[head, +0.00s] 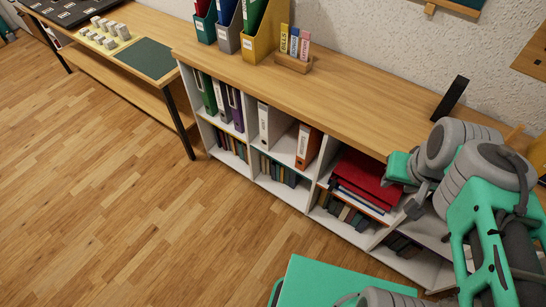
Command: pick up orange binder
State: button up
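My arm is folded at the right edge of the view, well apart from the binder. The dark grey end part that seems to be my gripper (416,200) is in front of the shelf's right part. Its fingers are small and partly hidden by the arm, so I cannot tell open from shut.
A white binder (263,124) stands left of the orange one, with green and purple binders further left. Red folders (364,178) lie stacked in the compartment to the right. A wooden top (340,85) overhangs the shelves. The wooden floor (130,220) in front is clear.

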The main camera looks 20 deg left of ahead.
aim_at(309, 138)
jog(key=k, duration=0.2)
jog(key=u, duration=2.25)
jog(key=i, duration=1.4)
jog(key=z, duration=2.35)
